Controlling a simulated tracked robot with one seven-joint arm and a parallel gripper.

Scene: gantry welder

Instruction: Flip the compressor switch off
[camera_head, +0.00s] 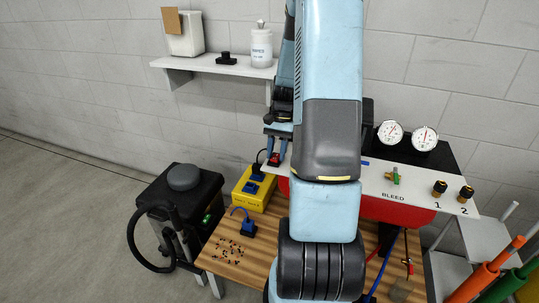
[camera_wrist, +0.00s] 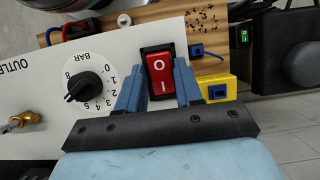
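The compressor switch is a red rocker (camera_wrist: 160,73) in a black frame on a white panel (camera_wrist: 40,75); it is marked O and I. In the wrist view the O is at its upper end and the I nearer my gripper. I cannot tell which end is pressed in. My gripper (camera_wrist: 157,82) is open, with one blue finger on each side of the switch and nothing between them but the rocker area. Whether the fingertips touch the panel is unclear. In the head view the red switch (camera_head: 274,158) shows just below my gripper (camera_head: 278,141), partly hidden by my arm.
A BAR dial with a black knob (camera_wrist: 85,88) and a brass fitting (camera_wrist: 22,119) are on the same panel. A yellow box (camera_head: 254,190) with blue sockets is beside it. Gauges (camera_head: 424,138) and a green bleed valve (camera_head: 394,176) are right of my arm. A black vacuum (camera_head: 178,205) stands left.

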